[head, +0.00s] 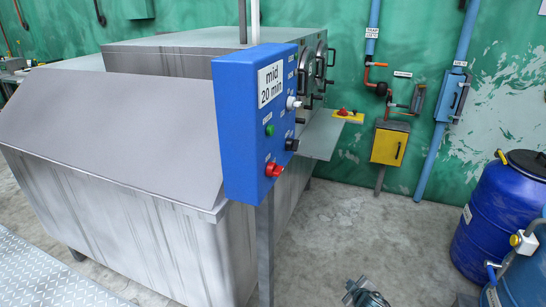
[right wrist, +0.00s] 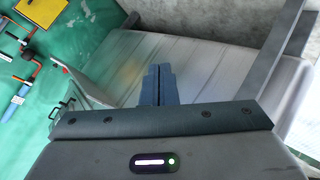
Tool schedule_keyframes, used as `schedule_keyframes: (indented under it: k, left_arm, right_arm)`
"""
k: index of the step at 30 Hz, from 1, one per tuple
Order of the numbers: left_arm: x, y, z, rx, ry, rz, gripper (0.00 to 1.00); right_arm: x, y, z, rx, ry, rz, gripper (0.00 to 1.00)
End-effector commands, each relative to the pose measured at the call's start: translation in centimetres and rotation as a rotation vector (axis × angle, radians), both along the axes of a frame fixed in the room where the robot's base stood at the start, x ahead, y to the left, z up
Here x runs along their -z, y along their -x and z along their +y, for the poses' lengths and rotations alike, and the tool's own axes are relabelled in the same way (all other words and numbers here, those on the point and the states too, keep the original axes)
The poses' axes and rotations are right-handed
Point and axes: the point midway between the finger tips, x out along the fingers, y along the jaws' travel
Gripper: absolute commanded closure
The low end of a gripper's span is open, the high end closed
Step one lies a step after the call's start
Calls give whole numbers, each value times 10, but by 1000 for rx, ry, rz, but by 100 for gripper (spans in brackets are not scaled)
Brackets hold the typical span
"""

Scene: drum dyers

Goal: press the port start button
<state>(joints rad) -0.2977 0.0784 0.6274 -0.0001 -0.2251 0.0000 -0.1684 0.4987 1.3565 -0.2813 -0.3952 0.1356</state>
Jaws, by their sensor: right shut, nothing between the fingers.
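A blue control box (head: 240,125) on a post carries a white sign that reads "mid 20 min". Its right-hand face holds a green button (head: 269,130), a red button (head: 274,169), a white knob (head: 293,103) and a black knob (head: 291,145). The small labels by them are too small to read, and no "port" sign is legible. My right gripper (head: 354,287) is low at the bottom edge of the head view, right of the box and below it, apart from it. In the right wrist view its fingers (right wrist: 160,84) are shut and empty. My left gripper is out of view.
A large grey metal machine (head: 120,220) stands behind and left of the box. A yellow box (head: 389,146) and blue pipes (head: 431,155) are on the green wall. A blue drum (head: 495,215) stands at the right. Concrete floor (head: 340,220) in the middle is clear.

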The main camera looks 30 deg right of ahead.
Motion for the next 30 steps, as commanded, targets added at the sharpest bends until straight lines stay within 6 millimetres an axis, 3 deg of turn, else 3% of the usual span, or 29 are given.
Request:
schedule_keyframes:
  k: [1, 6, 13, 17, 21, 25, 30]
  left_arm:
    - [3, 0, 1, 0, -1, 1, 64]
    - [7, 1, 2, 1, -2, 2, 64]
    - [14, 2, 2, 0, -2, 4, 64]
    - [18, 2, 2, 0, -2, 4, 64]
    - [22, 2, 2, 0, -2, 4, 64]
    - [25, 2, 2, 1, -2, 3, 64]
    - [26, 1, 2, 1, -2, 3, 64]
  right_arm:
    - [-32, -20, -5, -24, 39, -48, 100]
    - [-141, -69, -8, -97, 163, -201, 100]
    - [-297, -104, 17, -203, 335, -425, 100]
    - [-384, -105, 46, -268, 431, -556, 100]
    - [-467, -91, 86, -340, 527, -698, 100]
    - [-524, -70, 121, -396, 593, -806, 100]
    - [-563, -48, 150, -442, 641, -890, 100]
